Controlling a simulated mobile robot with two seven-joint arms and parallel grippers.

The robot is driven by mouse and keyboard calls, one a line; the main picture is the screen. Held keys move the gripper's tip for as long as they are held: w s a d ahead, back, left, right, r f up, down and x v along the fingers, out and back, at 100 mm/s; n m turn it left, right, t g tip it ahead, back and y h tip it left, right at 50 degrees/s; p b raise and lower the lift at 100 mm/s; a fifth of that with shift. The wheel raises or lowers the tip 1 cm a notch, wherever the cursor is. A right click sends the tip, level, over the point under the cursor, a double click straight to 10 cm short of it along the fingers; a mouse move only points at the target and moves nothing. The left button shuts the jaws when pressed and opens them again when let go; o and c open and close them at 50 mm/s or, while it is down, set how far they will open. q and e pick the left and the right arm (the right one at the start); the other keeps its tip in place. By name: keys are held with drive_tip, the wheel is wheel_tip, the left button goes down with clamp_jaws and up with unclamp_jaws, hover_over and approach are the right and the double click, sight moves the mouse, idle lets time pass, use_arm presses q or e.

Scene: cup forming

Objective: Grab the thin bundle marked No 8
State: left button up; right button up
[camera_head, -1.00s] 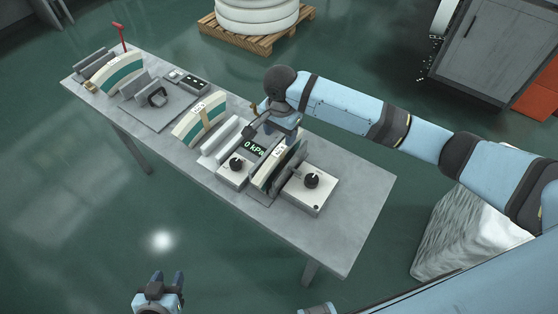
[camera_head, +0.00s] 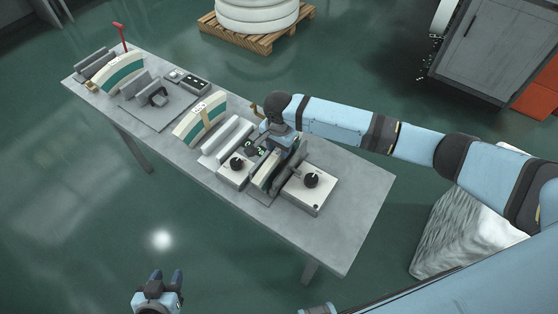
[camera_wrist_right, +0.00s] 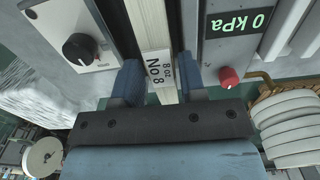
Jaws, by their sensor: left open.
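The thin bundle marked No 8 (camera_head: 265,172) is a curved cream and green stack standing in the near fixture on the table. In the right wrist view its label (camera_wrist_right: 158,68) reads No 8. My right gripper (camera_wrist_right: 158,82) has one blue finger on each side of the bundle by the label. Whether the fingers press on it, I cannot tell. In the head view my right gripper (camera_head: 272,148) is over the bundle's far end and hides part of it. My left gripper (camera_head: 167,279) is open and empty, away from the table's front.
A box with a black knob (camera_head: 311,181) stands right of the bundle. A gauge reading 0 kPa (camera_wrist_right: 238,24) with a red knob (camera_wrist_right: 229,76) stands on the other side. Other bundles (camera_head: 200,118) (camera_head: 117,71) lie farther left. The table's right end (camera_head: 350,215) is clear.

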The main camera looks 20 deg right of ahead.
clamp_jaws()
drive_tip(key=shift+r, duration=0.1)
